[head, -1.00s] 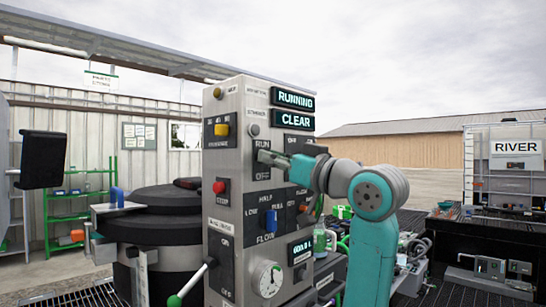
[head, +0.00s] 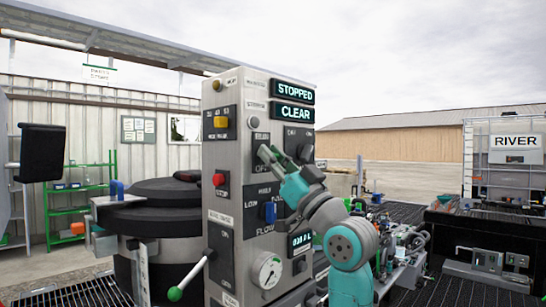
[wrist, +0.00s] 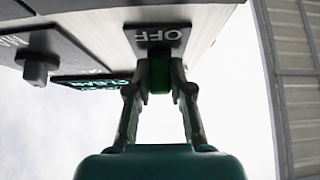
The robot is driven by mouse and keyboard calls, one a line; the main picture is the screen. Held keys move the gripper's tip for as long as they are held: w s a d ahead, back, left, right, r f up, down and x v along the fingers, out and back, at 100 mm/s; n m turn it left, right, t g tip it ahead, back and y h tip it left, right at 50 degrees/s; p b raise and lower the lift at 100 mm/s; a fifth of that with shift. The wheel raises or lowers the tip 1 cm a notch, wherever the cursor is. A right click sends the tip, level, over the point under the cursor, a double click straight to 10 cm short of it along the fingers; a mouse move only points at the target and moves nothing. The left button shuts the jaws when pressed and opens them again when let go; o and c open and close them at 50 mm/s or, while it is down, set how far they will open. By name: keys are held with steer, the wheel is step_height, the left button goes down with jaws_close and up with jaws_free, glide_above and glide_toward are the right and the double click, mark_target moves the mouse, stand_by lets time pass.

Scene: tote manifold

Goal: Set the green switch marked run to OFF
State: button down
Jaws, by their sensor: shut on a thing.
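The grey control panel (head: 222,180) stands upright in the middle of the head view. My gripper (head: 266,153) reaches up from the lower right to the run switch's plate (head: 262,169), where OFF can be read below the fingers. The fingers mostly hide the switch in the head view. In the wrist view, the green switch (wrist: 159,75) sits between the fingertips of my gripper (wrist: 159,88), which are shut on it, close to the OFF label (wrist: 160,36). The top display (head: 294,90) reads STOPPED, and the one below (head: 294,114) reads CLEAR.
Close by on the panel are a yellow selector (head: 221,121), a red button (head: 219,180), a blue flow switch (head: 270,212), a dark knob (head: 304,153) and a gauge (head: 267,271). A green-tipped lever (head: 175,293) sticks out lower left. A black drum (head: 150,222) stands left.

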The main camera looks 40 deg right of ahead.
steer(key=c, duration=1)
jaws_free()
steer(key=shift+c, duration=0.2)
steer(key=v, duration=1.2)
